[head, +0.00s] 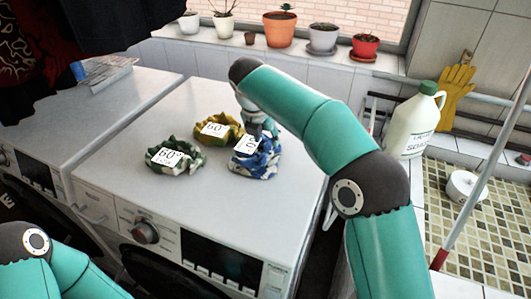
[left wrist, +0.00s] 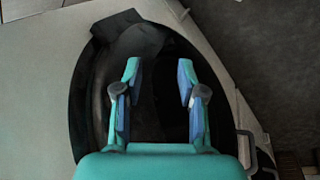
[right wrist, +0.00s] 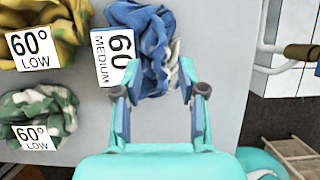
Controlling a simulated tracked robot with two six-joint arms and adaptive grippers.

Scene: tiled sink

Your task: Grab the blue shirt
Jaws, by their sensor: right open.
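The blue shirt (head: 256,163), a crumpled blue-and-white bundle with a white label, lies on top of the front washing machine. It also shows in the right wrist view (right wrist: 158,28), its label reading 60 MEDIUM. My right gripper (right wrist: 160,76) is open above the blue shirt, a finger on each side of its lower part in that view. I cannot tell whether the fingers touch the cloth. In the head view the right gripper (head: 260,130) is partly hidden behind its arm. My left gripper (left wrist: 159,68) is open and empty in front of a dark round machine door.
A yellow-brown shirt (head: 217,127) and a green-and-white shirt (head: 173,157), both labelled 60 LOW, lie left of the blue one. A soap jug (head: 412,125) and a tiled sink (head: 440,205) are at right. Potted plants line the sill. The machine's front top is clear.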

